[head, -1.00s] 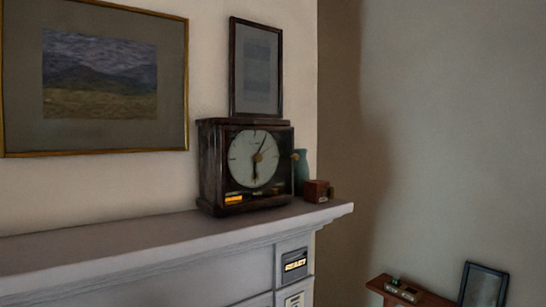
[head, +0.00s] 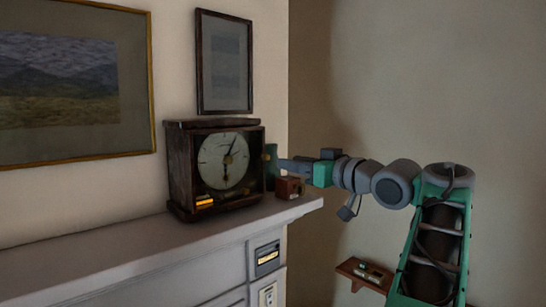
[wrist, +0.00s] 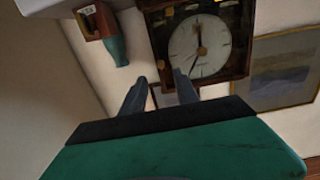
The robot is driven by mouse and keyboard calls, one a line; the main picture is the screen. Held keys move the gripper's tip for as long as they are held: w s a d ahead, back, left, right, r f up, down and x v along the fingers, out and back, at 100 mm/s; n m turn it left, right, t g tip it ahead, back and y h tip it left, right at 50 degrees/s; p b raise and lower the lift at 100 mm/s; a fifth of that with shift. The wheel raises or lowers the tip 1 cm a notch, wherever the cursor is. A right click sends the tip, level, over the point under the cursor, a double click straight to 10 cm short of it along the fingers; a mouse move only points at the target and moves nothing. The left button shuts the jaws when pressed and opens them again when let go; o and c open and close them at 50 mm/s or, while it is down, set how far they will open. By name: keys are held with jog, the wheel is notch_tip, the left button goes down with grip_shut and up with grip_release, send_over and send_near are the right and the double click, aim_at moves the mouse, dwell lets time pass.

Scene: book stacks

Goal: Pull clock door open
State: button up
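The dark wooden clock (head: 216,168) stands on the mantel, with a pale round dial behind its dark-framed front door (head: 240,188). The door looks flush with the case. A small knob (head: 265,157) shows at its right edge. The clock also appears upside down in the wrist view (wrist: 200,42). My gripper (head: 283,164) is at the clock's right side, at about knob height, and seems apart from it. In the wrist view its two fingers (wrist: 160,77) are spread with nothing between them, their tips close to the clock's edge. Exact contact with the knob cannot be told.
The mantel (head: 110,245) is clear left of the clock. Framed pictures (head: 224,62) hang behind. A small wall shelf (head: 362,274) is lower right.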

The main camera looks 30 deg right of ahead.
aim_at(268, 157)
jog(key=w, duration=0.2)
jog(key=w+p, duration=0.1)
jog(key=w, duration=0.1)
jog(key=w+a+p, duration=0.1)
jog(key=w, duration=0.1)
jog(key=shift+w+r, duration=0.25)
jog(key=shift+w, duration=0.1)
jog(key=shift+w+f, duration=0.15)
jog(key=shift+w, duration=0.3)
grip_shut()
dwell(0.6)
